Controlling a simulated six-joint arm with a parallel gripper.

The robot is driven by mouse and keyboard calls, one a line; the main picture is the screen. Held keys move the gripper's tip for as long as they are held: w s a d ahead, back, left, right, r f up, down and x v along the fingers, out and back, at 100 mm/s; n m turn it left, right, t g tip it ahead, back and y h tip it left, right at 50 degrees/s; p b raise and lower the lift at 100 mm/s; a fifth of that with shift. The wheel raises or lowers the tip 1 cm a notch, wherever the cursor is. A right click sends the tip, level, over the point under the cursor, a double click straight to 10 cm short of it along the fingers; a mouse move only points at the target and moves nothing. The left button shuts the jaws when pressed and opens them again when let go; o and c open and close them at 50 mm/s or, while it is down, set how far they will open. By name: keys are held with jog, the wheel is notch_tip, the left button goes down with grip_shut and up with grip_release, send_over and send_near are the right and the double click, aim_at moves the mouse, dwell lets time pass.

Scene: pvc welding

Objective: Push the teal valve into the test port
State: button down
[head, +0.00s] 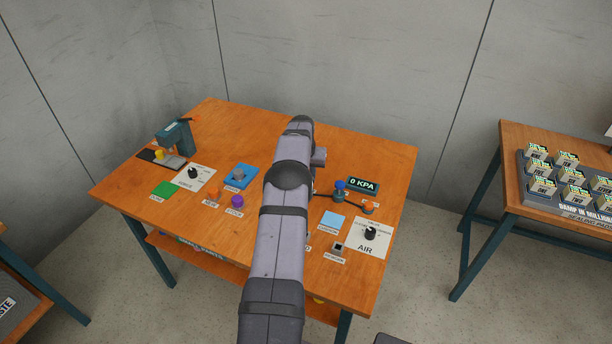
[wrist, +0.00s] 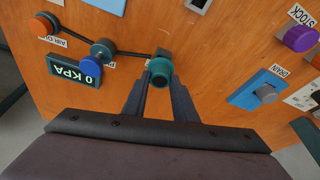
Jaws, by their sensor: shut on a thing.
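In the wrist view a teal ring-shaped valve (wrist: 159,75) sits between the tips of my gripper (wrist: 160,88), which is shut on it. A small dark fitting (wrist: 165,53), apparently the test port, lies right beside the valve at the end of a black line. I cannot tell whether the valve is seated in it or only near it. The line runs to a round teal-grey fitting (wrist: 102,50) with a blue knob (wrist: 90,66). In the head view my arm hides my gripper, the teal valve and the port.
A 0 KPA display (head: 363,185) stands by the blue knob (head: 340,184). An orange knob (head: 368,207) ends the line, near the AIR dial (head: 370,233). A blue DRAIN pad (head: 241,177) and a purple STOCK piece (head: 237,201) lie left of my arm. The table's back right is clear.

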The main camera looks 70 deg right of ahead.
jog(key=shift+f+b, duration=0.75)
jog(key=shift+f, duration=0.35)
jog(key=c, duration=1.4)
grip_release()
jog(key=shift+o, duration=0.2)
jog(key=b+v, duration=0.2)
jog(key=v, duration=0.5)
jog(key=shift+r, duration=0.2)
jog(key=shift+a, duration=0.1)
